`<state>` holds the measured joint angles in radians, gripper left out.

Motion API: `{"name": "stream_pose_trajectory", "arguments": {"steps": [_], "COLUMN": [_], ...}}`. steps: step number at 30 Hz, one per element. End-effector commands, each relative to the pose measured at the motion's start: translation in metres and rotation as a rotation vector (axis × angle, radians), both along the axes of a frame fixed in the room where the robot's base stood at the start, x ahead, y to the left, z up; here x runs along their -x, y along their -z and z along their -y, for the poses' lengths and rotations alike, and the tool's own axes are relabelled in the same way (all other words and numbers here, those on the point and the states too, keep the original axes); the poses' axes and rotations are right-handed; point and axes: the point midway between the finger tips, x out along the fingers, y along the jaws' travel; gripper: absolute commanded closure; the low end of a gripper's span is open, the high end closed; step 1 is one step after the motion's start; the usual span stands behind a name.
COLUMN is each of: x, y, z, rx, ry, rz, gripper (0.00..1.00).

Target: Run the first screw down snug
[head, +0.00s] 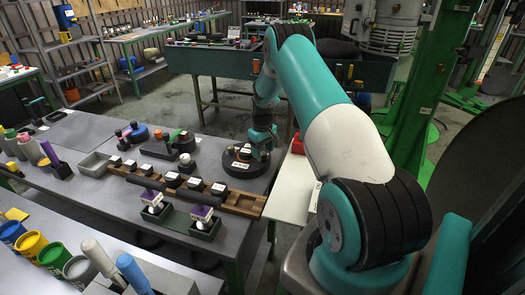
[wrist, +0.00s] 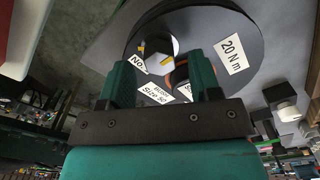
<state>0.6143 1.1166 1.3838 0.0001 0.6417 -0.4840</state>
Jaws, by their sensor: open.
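A round black disc (head: 240,167) lies on the grey table, with white labels and a small light-topped piece on it. In the wrist view the disc (wrist: 252,72) fills the upper middle, and one label reads "20 N m". An orange-rimmed round feature (wrist: 180,76) shows between the fingers, partly hidden by the right one. My gripper (wrist: 160,72) is open with nothing between its fingers; in the head view my gripper (head: 262,150) is low at the disc's right side.
A wooden rack (head: 245,203) with several dark labelled blocks runs across the table. A grey bin (head: 93,163) is left of the rack. A pale board (head: 290,190) lies right of the disc.

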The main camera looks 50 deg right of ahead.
Motion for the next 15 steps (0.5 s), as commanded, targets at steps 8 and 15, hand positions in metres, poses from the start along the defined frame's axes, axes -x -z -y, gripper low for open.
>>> {"name": "stream_pose_trajectory", "arguments": {"steps": [8, 15], "x": [0.0, 0.0], "y": [0.018, 0.019], "z": [0.0, 0.0], "rx": [0.0, 0.0], "ry": [0.001, 0.001], "rz": [0.001, 0.001], "gripper": [0.43, 0.45]}}
